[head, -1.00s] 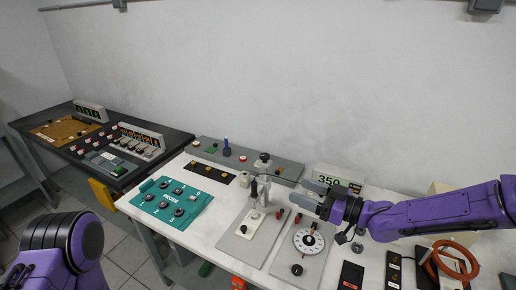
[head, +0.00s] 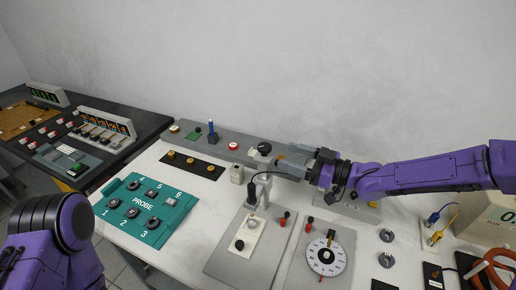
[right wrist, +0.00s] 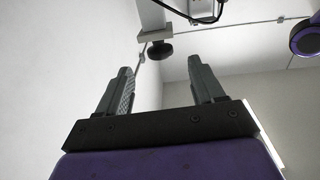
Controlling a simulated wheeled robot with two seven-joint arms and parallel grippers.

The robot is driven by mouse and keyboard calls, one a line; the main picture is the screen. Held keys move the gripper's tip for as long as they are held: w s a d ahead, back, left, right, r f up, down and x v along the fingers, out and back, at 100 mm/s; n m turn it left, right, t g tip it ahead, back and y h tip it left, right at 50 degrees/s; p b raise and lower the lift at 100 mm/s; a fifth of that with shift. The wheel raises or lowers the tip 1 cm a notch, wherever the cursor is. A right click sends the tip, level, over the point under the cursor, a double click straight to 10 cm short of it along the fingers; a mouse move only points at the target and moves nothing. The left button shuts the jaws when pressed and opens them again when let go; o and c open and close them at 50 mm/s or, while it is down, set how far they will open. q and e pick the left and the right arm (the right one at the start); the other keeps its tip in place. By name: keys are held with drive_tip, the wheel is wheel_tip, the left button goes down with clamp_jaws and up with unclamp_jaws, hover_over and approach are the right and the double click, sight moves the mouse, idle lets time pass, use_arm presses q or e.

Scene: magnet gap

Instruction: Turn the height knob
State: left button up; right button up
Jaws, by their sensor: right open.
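A grey stand (head: 265,178) with a black upright probe (head: 252,194) rises from a grey plate on the bench. A black knob (head: 264,148) shows just behind it. I cannot tell for sure which knob sets the height. My right gripper (head: 284,165) points left, open and empty, close to the right of the stand in the head view; whether it touches is unclear. In the right wrist view, a black round knob (right wrist: 160,50) on a grey block appears beyond the gap between the open fingers (right wrist: 163,78). My left arm is at the lower left; its gripper is not visible.
A white dial (head: 326,255) sits on a plate in front of my right arm. A teal panel (head: 147,208) with several buttons lies to the left. A rear grey panel (head: 218,146) carries a red button and blue post. Cables (head: 490,262) lie at the right.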

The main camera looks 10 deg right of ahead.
sight(259, 147)
drive_tip(key=p+x, duration=0.2)
drive_tip(key=x, duration=0.8)
drive_tip(key=shift+w+a, duration=0.1)
drive_tip(key=shift+c, duration=0.3)
drive_tip(key=c, duration=1)
